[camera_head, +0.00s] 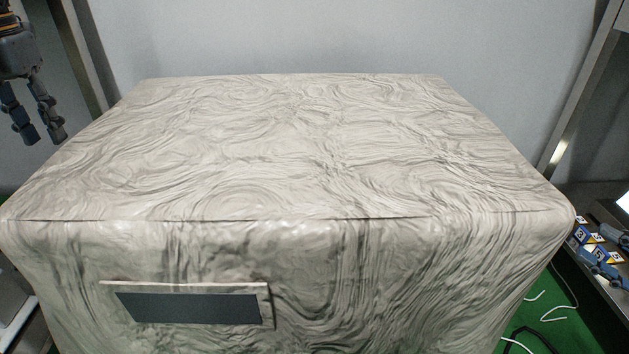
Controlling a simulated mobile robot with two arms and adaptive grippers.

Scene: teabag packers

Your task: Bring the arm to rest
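My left gripper (42,138) hangs at the upper left, beside the far left part of a large wrapped block (320,150). Its two dark fingers point down with a gap between them, and I see nothing held there. At the right edge, grey-blue finger-like parts that look like my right gripper (605,246) show among small boxes. They are small and cut off by the frame, so I cannot tell whether they are open or shut.
The block has a pale, swirled, wrinkled cover and a dark label plate (190,308) on its front. Small blue, white and yellow numbered boxes (581,236) lie at the right edge. White and black cables lie on the green floor (562,290). The block's top is bare.

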